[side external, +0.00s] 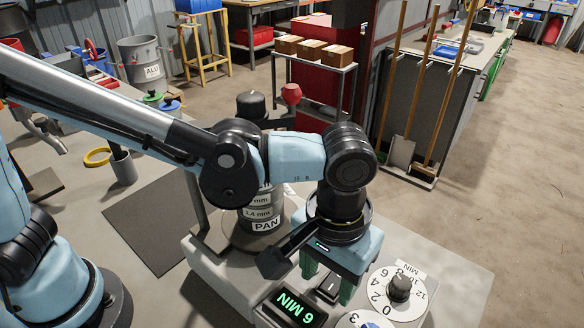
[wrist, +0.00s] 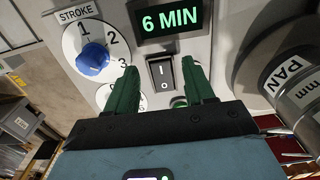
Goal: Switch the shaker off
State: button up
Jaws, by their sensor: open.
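The shaker's grey base (side external: 215,262) carries a stack of dark sieves (side external: 262,212), with "PAN" on the lowest ring. A black rocker switch (wrist: 162,72) marked I and O is set in its panel, below the display (wrist: 170,21), which is lit green with "6 MIN". I cannot tell which side of the rocker is pressed. My gripper (wrist: 160,67) is open and empty, its green fingers either side of the switch in the wrist view. In the side external view my gripper (side external: 327,289) points down over the panel near the switch. Contact cannot be told.
A blue STROKE knob (wrist: 93,58) sits left of the switch in the wrist view. A black-knobbed minute dial (side external: 399,289) stands close right of my gripper in the side external view. The sieve stack rises close behind. A dark mat (side external: 150,225) on the bench is bare.

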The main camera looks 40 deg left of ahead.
jog(key=shift+f, duration=1)
jog(key=shift+c, duration=0.4)
